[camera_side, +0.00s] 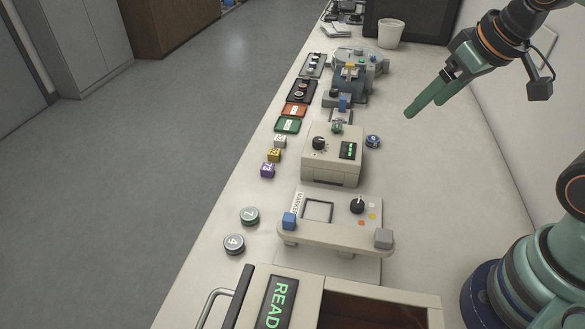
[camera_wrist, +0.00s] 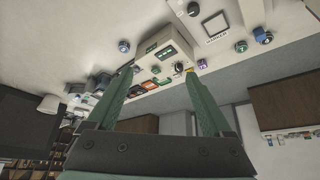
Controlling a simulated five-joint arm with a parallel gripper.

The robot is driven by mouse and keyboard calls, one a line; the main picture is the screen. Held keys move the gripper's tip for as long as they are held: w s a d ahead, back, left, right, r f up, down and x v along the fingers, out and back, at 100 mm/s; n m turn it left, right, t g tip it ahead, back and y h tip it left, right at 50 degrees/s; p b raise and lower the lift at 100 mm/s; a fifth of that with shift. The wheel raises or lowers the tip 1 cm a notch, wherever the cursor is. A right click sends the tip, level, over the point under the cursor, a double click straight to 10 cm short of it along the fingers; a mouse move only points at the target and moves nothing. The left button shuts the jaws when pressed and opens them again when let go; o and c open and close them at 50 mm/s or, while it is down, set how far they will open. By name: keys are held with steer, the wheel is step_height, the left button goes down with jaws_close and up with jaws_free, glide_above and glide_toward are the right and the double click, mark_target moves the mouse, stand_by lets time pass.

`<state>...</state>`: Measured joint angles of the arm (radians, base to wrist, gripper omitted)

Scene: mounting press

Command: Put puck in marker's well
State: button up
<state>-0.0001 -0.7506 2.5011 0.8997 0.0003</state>
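The marker (camera_side: 340,203) is a pale machine with a square dark-rimmed well (camera_side: 318,211) in its top; no puck shows in it. In the wrist view the marker's square (camera_wrist: 215,27) is at the top. A green-topped puck (camera_side: 249,215) and a grey puck numbered 4 (camera_side: 234,244) lie left of the marker. A blue-topped puck (camera_side: 372,141) lies right of the beige box; it also shows in the wrist view (camera_wrist: 123,46). My gripper (camera_side: 423,108) is raised at the upper right, away from the pucks. In the wrist view its fingers (camera_wrist: 160,76) are apart and empty.
A beige box (camera_side: 332,158) with a knob stands behind the marker. Small lettered cubes (camera_side: 267,170) and coloured plates (camera_side: 289,125) line the left edge. A grey machine (camera_side: 355,75) and a white cup (camera_side: 391,33) stand farther back.

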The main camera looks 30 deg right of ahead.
stand_by(0.4)
steer(key=m+g, duration=0.6)
steer(key=m, duration=1.4)
glide_above(373, 139)
step_height(373, 139, down, 13)
steer(key=f, duration=0.6)
steer(key=shift+s+a+f, duration=0.15)
steer(key=shift+a+f, duration=0.05)
steer(key=shift+f, duration=0.05)
steer(key=shift+w+d+f, duration=0.15)
steer(key=shift+f, duration=1.15)
steer(key=shift+w+d+f, duration=0.1)
steer(key=shift+f, duration=1.2)
jaws_close()
steer(key=shift+r, duration=0.15)
